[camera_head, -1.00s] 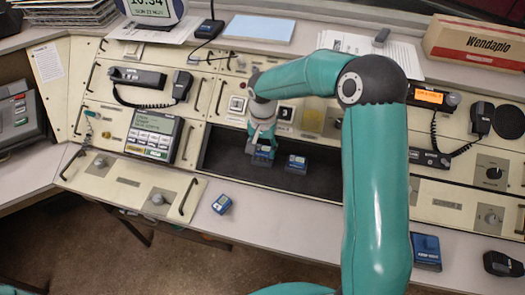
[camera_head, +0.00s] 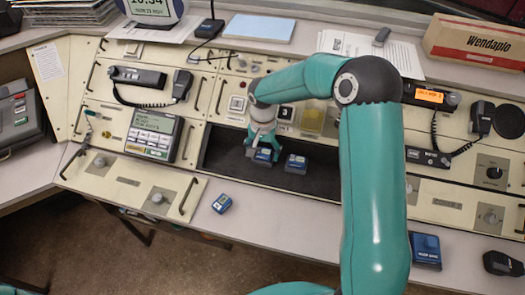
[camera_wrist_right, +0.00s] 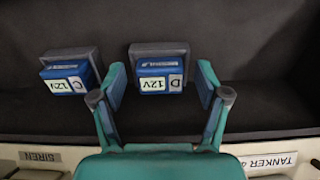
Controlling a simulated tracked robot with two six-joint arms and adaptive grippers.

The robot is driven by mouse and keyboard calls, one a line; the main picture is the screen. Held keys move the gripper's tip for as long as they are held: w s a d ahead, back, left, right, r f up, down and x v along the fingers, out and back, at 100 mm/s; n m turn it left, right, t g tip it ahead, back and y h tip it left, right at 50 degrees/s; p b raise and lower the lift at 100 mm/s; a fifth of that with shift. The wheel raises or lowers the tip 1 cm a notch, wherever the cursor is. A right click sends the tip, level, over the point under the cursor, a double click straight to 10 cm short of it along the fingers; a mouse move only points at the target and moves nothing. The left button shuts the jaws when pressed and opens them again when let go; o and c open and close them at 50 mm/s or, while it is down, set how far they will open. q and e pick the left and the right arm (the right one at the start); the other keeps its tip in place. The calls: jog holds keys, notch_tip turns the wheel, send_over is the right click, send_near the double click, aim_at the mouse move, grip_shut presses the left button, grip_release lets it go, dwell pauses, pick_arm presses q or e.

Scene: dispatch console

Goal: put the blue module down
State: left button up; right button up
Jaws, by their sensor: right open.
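A blue module labelled D (camera_wrist_right: 160,74) sits in a grey holder in the dark recess (camera_head: 225,160); it also shows in the head view (camera_head: 262,156). My right gripper (camera_head: 262,152) is over it, open, with its two fingers (camera_wrist_right: 161,85) apart on either side and a visible gap to the module. A second blue module labelled C (camera_wrist_right: 67,79) sits beside it, on the right in the head view (camera_head: 296,162). Another small blue module (camera_head: 222,203) lies on the desk's front ledge. My left gripper is not in view.
A blue box (camera_head: 425,248) and a black device (camera_head: 503,262) lie at the front right. A keypad unit (camera_head: 153,136) is left of the recess. Corded handsets (camera_head: 182,84) (camera_head: 482,117) stand on both sides. The recess is bare left of module D.

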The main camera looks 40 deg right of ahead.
aim_at(263, 154)
notch_tip(263, 154, up, 12)
dwell(0.5)
dwell(0.4)
